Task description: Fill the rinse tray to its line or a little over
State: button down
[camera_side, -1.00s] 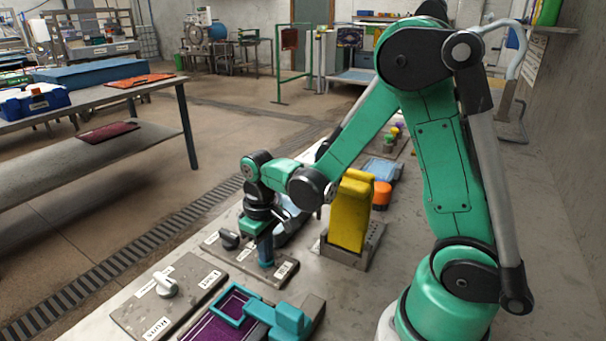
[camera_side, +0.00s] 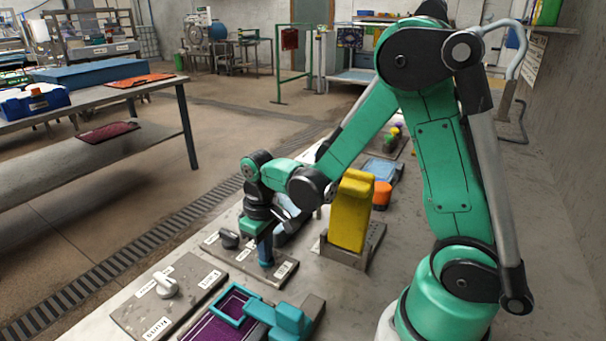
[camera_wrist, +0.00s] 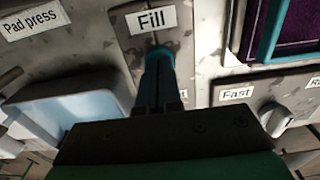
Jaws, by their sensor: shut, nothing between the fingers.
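My gripper (camera_wrist: 158,78) is shut and points down at the control plate marked "Fill" (camera_wrist: 151,20). A blue round part (camera_wrist: 162,51) shows at the fingertips, just below that label. The fingertips seem to meet it, but they hide most of it, and I cannot tell whether it is pressed. In the side view my gripper (camera_side: 265,258) stands over the same plate (camera_side: 284,270). A pale blue basin (camera_wrist: 85,108), probably the rinse tray, lies left of the fingers in the wrist view, partly hidden by my gripper. Its line and water level cannot be made out.
A plate with a white knob (camera_side: 166,285) and a purple rug piece (camera_side: 212,326) with a teal frame (camera_side: 236,303) lie in front. The wrist view shows a "Fast" label (camera_wrist: 237,94). A yellow upright block (camera_side: 350,211) stands close on the right.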

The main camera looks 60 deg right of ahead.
dwell(0.3)
jog(key=shift+r, duration=3.5)
jog(key=s+a+r+t, duration=0.3)
jog(key=r+t, duration=0.1)
jog(key=t, duration=0.3)
jog(key=shift+s+r, duration=0.25)
jog(key=shift+r, duration=0.1)
